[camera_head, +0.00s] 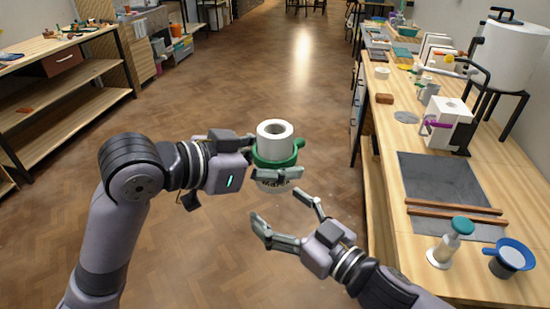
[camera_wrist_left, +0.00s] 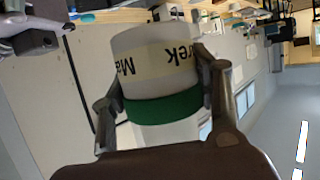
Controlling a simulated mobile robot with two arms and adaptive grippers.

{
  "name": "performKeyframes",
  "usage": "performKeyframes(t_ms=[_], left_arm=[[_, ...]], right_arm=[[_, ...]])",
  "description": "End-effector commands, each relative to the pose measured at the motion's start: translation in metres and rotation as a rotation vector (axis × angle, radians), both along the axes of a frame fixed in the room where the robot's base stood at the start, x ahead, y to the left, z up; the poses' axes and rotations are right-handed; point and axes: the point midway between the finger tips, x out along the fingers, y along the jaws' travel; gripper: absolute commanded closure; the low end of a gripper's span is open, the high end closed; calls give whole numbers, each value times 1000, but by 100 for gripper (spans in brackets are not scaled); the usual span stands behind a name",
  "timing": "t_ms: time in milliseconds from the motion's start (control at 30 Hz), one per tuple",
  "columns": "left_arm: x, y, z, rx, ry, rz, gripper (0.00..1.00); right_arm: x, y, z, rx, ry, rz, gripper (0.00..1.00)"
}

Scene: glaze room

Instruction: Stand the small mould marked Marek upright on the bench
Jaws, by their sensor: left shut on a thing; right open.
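The small mould (camera_head: 275,133) is a white cylinder with a round hole in its upper end and a green band (camera_head: 270,163) around it. My left gripper (camera_head: 272,160) is shut on it and holds it in the air over the floor, left of the bench (camera_head: 385,205). In the left wrist view the mould (camera_wrist_left: 153,43) shows a pale label with "Ma" and "rek" in dark letters, beside the green band (camera_wrist_left: 165,107). My right gripper (camera_head: 278,206) is open and empty, just below the mould and apart from it.
On the bench are a grey slab (camera_head: 445,180), two wooden sticks (camera_head: 455,208), a teal-topped white item (camera_head: 443,250), a blue-rimmed cup (camera_head: 508,260) and a white block (camera_head: 447,122). Bare wood shows along its near left edge. Shelves (camera_head: 65,85) stand far left.

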Motion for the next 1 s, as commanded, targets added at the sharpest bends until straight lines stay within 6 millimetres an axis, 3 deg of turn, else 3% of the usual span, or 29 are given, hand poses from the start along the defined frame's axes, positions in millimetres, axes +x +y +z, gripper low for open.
performKeyframes(t_ms=[600, 1000], left_arm=[[0, 0, 1, -2, -3, 1, 83], [0, 0, 1, -3, -3, 0, 83]], right_arm=[[-5, -9, -33, -3, 1, 357, 21], [-17, -25, -39, 4, 4, 244, 21]])
